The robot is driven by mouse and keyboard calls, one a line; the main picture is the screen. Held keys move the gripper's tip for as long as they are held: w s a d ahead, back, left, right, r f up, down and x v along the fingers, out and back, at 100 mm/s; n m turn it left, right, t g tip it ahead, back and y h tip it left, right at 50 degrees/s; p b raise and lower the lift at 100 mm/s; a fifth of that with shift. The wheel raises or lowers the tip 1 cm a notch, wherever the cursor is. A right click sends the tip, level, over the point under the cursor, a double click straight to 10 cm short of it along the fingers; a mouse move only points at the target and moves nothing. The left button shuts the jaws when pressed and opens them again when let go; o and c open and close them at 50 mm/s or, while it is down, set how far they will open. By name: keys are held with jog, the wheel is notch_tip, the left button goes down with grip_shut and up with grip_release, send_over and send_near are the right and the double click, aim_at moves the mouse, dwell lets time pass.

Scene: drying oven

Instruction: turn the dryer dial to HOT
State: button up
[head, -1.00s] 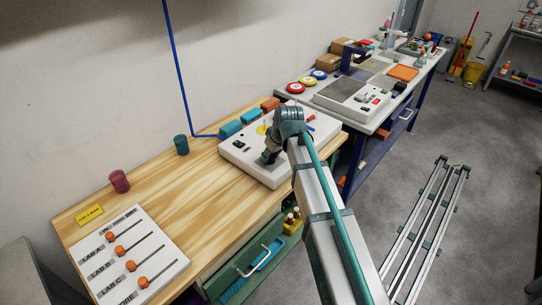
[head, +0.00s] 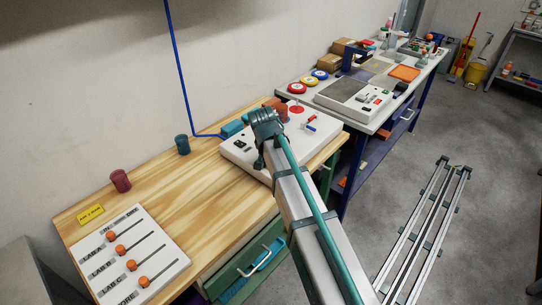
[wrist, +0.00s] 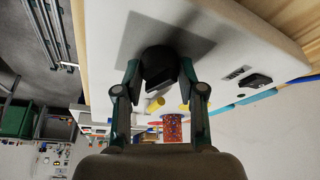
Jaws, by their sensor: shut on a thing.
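In the wrist view a black dial (wrist: 158,62) sits on the white panel (wrist: 115,25). The fingers of my gripper (wrist: 160,75) are on either side of the dial and shut on it. I cannot read any HOT mark or tell the dial's setting. In the head view the white panel box (head: 238,156) stands at the right end of the wooden bench. My gripper (head: 259,162) reaches down to its front left part, and the dial is hidden there behind my gripper and arm.
On the same panel are a red button (head: 297,109), small red-and-blue levers (head: 310,122) and a black switch (wrist: 255,80). Teal and orange blocks stand behind it. A slider board (head: 135,255) lies at the left of the bench. The bench's middle (head: 190,205) is clear.

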jog(key=shift+a+m+h, duration=0.1)
jog(key=shift+m+h, duration=0.3)
jog(key=shift+m, duration=0.7)
jog(key=o, duration=1.2)
jog(key=shift+c, duration=0.2)
jog(key=v, duration=1.2)
jog(key=shift+w, duration=0.15)
